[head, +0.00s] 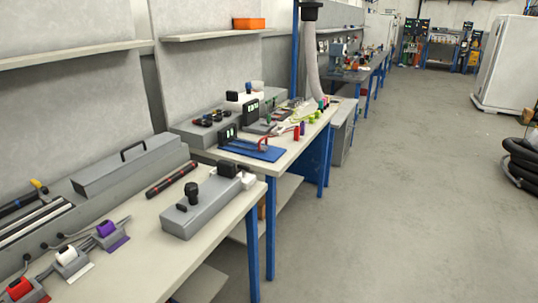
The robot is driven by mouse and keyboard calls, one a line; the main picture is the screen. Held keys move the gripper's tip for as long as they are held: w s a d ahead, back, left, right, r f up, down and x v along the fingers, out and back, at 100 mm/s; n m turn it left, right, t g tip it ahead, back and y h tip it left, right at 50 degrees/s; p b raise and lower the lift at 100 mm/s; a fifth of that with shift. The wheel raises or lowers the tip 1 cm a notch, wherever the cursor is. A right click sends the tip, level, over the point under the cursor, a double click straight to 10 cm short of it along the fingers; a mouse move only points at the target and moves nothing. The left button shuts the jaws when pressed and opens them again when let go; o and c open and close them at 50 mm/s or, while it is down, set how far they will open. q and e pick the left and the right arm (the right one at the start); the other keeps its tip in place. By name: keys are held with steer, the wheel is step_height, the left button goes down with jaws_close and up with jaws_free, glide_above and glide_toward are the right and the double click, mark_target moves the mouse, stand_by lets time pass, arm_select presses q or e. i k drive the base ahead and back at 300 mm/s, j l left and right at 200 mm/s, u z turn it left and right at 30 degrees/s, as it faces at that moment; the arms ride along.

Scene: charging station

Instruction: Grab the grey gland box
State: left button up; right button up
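A low grey box (208,208) with black fittings on top, which looks like the gland box, lies on the near workbench (120,270) close to its right edge. A black block and a small white piece sit at its far right end; I cannot tell if they are part of it. Another long grey box (125,168) with a black handle lies at the back of the same bench. Neither of my grippers is in view.
A dark rod (172,180) lies between the two boxes. Coloured spools on grey holders (108,232) stand at the front left. A second bench (290,150) with a blue mat (252,149) continues behind. The floor (400,200) at right is clear; black hoses (522,165) lie at the far right.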

mark_target(215, 193)
steer(key=i+u, duration=0.1)
steer(key=u, duration=0.35)
steer(key=i+l+u, duration=0.1)
steer(key=u, duration=0.4)
steer(key=l+u, duration=0.15)
steer(key=u, duration=0.3)
steer(key=i+l+u, duration=0.1)
steer(key=u, duration=0.35)
steer(key=i+l+u, duration=0.1)
steer(key=l+u, duration=0.25)
steer(key=l, duration=0.5)
steer(key=l+u, duration=0.35)
steer(key=l, duration=0.5)
steer(key=k+l+u, duration=0.15)
steer(key=l+u, duration=0.2)
steer(key=l, duration=0.55)
